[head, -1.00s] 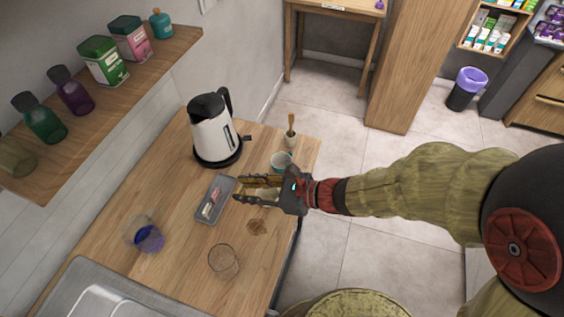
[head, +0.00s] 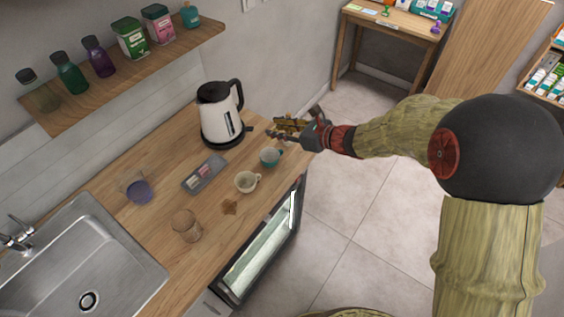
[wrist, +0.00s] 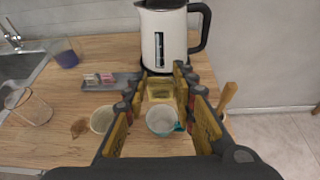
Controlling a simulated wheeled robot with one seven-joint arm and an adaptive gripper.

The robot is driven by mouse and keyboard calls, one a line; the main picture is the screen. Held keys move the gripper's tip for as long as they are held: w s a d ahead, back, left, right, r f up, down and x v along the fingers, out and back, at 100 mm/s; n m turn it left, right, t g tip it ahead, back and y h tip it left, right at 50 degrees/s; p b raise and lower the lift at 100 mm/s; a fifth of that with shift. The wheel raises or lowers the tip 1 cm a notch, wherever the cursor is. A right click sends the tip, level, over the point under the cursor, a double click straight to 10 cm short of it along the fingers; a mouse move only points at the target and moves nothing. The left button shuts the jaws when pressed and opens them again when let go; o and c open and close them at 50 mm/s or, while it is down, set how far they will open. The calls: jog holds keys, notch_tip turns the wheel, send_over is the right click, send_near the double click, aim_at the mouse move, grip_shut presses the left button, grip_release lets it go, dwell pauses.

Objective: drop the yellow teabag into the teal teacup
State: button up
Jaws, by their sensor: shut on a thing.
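The teal teacup (head: 270,158) stands upright on the wooden counter near its right edge. In the wrist view the teal cup (wrist: 163,122) shows a pale inside and a teal handle at lower right. My gripper (head: 287,126) is above the counter, beyond the cup in the head view. In the wrist view a small yellow teabag (wrist: 160,91) sits between the fingertips, and my gripper (wrist: 162,84) is shut on it. There the teabag appears just beyond the cup's far rim, between cup and kettle. The teabag is hard to make out in the head view.
A white kettle (head: 220,115) stands behind. A cream cup (head: 246,182) is beside the teal one. A grey tray with sachets (head: 190,188), a glass (head: 187,226) and a blue-purple cup (head: 139,191) are to the left. A wooden handle (wrist: 228,97) rises at the right.

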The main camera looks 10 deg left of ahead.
jog(key=shift+w+d+f, duration=0.1)
jog(key=shift+d+f, duration=0.05)
notch_tip(320, 180, down, 6)
jog(key=b, duration=0.3)
jog(key=shift+b, duration=0.4)
jog(key=o, duration=0.7)
jog(key=shift+o, duration=0.2)
